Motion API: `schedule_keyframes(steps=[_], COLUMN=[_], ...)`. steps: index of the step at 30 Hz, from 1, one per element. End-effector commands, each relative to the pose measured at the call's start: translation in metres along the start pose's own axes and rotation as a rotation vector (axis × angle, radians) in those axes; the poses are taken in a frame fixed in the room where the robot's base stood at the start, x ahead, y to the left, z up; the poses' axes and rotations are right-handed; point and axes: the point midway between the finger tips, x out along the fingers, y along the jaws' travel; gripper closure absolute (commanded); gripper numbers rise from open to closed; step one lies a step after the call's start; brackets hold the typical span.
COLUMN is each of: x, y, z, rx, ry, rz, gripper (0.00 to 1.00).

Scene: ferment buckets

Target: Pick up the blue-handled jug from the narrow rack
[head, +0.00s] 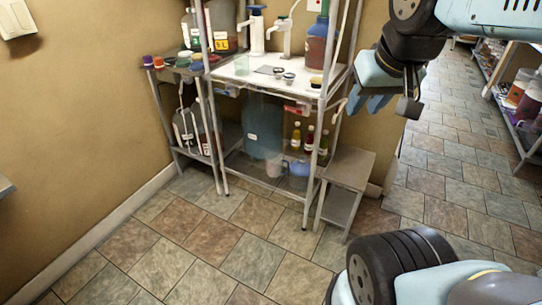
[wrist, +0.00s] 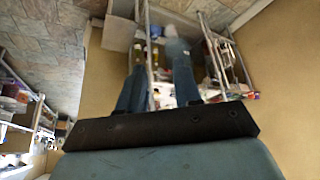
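The narrow rack (head: 212,130) at the left, beside the wider white-topped rack, holds large jugs on two levels. A clear jug (head: 187,130) stands on its lower shelf, and dark-filled jugs (head: 222,22) stand on top. I cannot make out a blue handle on any of them. A reddish jug with a blue top (head: 317,45) stands on the wider rack. My gripper (head: 372,103) hangs in the air at the upper right, apart from the racks. In the wrist view its two blue fingers (wrist: 158,65) are spread with nothing held.
The wider rack (head: 240,72) carries pumps, small cups, bottles and a big bluish container (head: 263,128). A small grey step stool (head: 348,170) stands at its right. Shelving (head: 520,135) lines the far right. The tiled floor in front is clear.

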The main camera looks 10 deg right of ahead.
Motion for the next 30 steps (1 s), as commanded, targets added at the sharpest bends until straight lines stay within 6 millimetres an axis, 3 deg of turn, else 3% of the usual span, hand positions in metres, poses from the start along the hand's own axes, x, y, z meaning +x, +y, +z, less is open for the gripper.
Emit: schedule_keyframes(steps=[11,16,30], x=[0.000,0.009,0.083], y=[0.000,0.004,0.025], z=[-0.001,-0.009,-0.062], rx=[-0.001,-0.014,-0.125], ry=[-0.002,-0.047,-0.325], rz=[0.001,0.026,0.237], gripper=[0.66,0.66,0.66])
